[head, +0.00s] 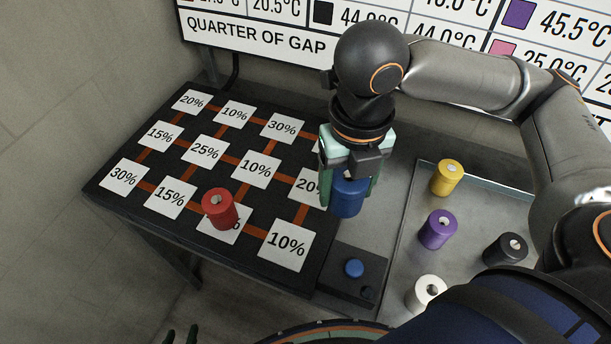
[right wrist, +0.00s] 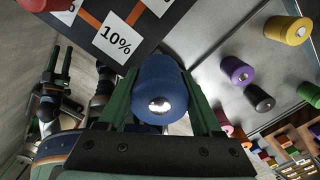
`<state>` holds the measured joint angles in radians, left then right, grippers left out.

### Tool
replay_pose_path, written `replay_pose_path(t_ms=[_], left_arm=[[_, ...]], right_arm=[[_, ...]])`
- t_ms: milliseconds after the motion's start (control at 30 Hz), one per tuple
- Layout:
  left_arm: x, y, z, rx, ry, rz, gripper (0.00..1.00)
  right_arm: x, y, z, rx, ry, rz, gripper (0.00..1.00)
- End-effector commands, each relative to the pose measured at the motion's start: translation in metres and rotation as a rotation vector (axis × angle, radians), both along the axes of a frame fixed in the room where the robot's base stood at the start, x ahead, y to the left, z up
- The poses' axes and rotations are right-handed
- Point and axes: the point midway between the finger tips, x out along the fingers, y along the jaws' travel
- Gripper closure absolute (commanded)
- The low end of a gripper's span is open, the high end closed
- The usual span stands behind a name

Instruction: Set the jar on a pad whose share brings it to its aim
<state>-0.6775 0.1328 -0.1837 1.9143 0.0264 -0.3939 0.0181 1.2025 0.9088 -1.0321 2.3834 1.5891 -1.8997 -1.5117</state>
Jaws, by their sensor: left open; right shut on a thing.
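My right gripper (head: 347,180) is shut on a blue jar (head: 348,199), held upright at the right edge of the dark board (head: 205,250). In the right wrist view the blue jar (right wrist: 158,85) sits between the green fingers. The board has white percentage pads joined by orange lines. A 20% pad (head: 304,184) is partly hidden behind the jar. A 10% pad (head: 287,245) at the front right is bare, as is a 25% pad (head: 205,150) mid-board. My left gripper (head: 181,335) is open at the bottom edge.
A metal tray (head: 409,240) to the right holds yellow (head: 447,178), purple (head: 437,230), black (head: 505,250) and white (head: 429,292) jars. A box with a blue button (head: 354,268) stands beside the board. A wall sign (head: 270,40) reads QUARTER OF GAP.

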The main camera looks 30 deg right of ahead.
Motion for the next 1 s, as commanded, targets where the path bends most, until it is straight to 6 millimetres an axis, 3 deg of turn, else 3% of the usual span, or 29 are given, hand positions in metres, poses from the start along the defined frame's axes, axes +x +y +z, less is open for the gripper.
replay_pose_path(t_ms=[300,467,767,1000], left_arm=[[0.000,0.000,-0.010,0.000,0.001,-0.001,0.50],[-0.001,0.000,-0.015,0.000,0.001,-0.001,0.50],[-0.001,-0.001,-0.017,-0.001,0.002,0.000,0.50],[-0.002,-0.001,-0.021,-0.001,0.008,-0.002,0.50]], right_arm=[[0.076,-0.006,-0.037,-0.001,0.002,-0.004,0.97],[0.099,-0.008,-0.067,0.000,0.002,-0.002,0.97],[0.116,-0.010,-0.087,0.001,0.001,-0.001,0.97],[0.120,-0.010,-0.120,0.000,0.001,0.000,0.97]])
